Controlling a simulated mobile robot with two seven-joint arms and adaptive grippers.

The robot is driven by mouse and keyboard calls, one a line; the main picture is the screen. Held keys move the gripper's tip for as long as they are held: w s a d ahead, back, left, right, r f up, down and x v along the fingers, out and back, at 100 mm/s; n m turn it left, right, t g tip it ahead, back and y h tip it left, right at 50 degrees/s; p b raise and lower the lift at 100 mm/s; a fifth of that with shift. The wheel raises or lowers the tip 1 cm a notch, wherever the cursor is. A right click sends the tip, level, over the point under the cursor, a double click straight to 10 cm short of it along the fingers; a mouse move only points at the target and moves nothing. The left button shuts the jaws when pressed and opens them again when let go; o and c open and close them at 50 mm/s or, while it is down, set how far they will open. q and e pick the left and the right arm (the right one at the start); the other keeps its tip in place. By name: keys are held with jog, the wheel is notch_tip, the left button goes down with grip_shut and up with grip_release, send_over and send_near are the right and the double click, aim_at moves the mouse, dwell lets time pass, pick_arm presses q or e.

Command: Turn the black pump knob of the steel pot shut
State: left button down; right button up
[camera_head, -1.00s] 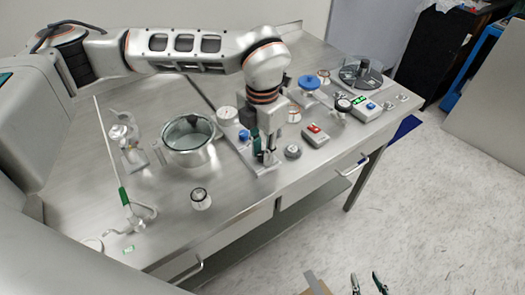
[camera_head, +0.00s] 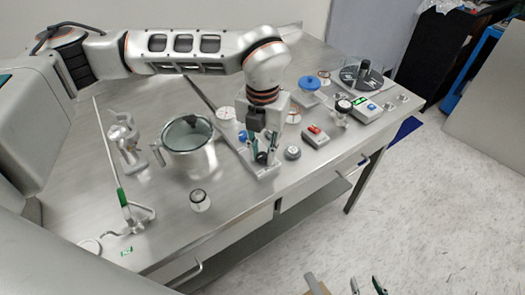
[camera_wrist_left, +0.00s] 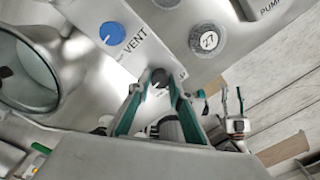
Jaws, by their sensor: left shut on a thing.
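The steel pot (camera_head: 190,163), with a dark glassy top, stands on the steel bench to the left of my left gripper (camera_head: 263,158). Part of a round steel vessel with a glassy top also shows at the left of the wrist view (camera_wrist_left: 38,75). In the wrist view my left gripper (camera_wrist_left: 158,84) has its green-edged fingertips closed on a small black knob (camera_wrist_left: 159,76) on a steel panel. The knob is mostly hidden by the gripper in the head view. My right gripper (camera_head: 367,285) is at the bottom edge, its two fingers apart and empty.
A red-switched box (camera_head: 315,136) and a small jar (camera_head: 200,200) stand nearby.

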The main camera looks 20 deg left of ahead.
aim_at(263, 156)
pick_arm(q)
jog(key=shift+r, duration=0.1)
jog(key=c, duration=1.8)
grip_release()
notch_tip(263, 156, up, 12)
